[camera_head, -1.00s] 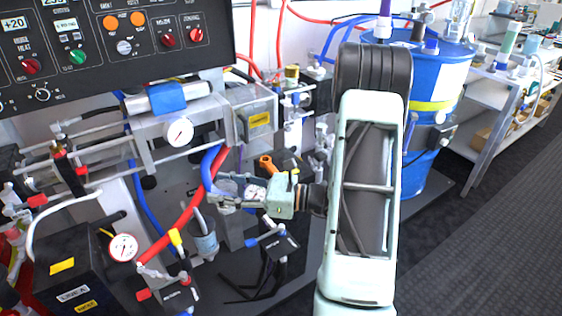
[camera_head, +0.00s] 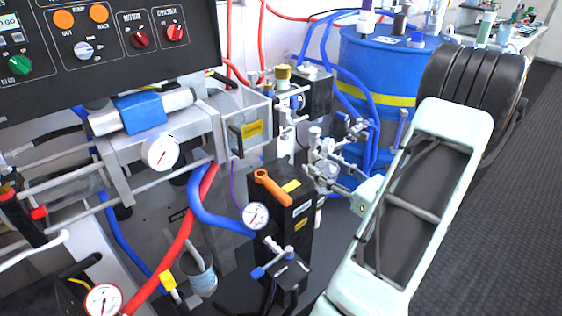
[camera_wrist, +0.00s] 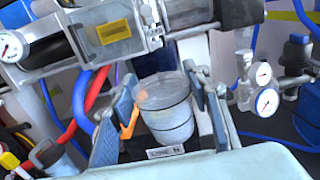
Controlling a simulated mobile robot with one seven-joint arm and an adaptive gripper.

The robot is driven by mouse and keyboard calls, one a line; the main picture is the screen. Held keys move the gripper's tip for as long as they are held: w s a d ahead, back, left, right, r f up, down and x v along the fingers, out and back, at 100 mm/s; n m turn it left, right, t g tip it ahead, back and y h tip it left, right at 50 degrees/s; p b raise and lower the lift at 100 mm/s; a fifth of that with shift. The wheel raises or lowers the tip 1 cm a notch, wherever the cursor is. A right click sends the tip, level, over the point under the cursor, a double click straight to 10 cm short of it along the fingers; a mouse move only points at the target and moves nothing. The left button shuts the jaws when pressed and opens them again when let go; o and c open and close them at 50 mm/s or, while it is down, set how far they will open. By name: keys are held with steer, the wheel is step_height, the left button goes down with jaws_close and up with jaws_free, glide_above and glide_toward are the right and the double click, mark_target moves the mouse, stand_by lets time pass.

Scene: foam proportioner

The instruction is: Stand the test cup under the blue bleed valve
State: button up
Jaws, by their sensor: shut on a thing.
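The test cup, a grey translucent cup (camera_wrist: 166,112) with dark bands, sits upright between the pads of my gripper (camera_wrist: 163,96) in the wrist view. My gripper is shut on it. A small valve with a blue handle (camera_head: 259,272) sits on a dark block at the lower middle of the head view, left of and below my gripper. I cannot tell whether it is the bleed valve.
A pressure gauge (camera_head: 255,215) and a thick blue hose (camera_head: 212,215) stand left of the black block. The blue drum (camera_head: 385,75) stands behind my arm. Open floor (camera_head: 500,220) lies at right.

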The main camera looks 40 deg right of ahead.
steer(key=w, duration=0.5)
steer(key=w+a+b, duration=0.1)
steer(key=w, duration=0.4)
steer(key=w+b, duration=0.1)
steer(key=w, duration=0.4)
steer(key=shift+a, duration=0.2)
steer(key=shift+w+f+b, duration=0.3)
steer(key=shift+f+b, duration=0.3)
steer(key=shift+f, duration=0.3)
steer(key=shift+w+f+b, duration=0.25)
steer(key=shift+f+b, duration=0.3)
steer(key=shift+f, duration=0.3)
steer(key=shift+f, duration=0.15)
steer(key=o, duration=1)
steer(key=shift+o, duration=0.2)
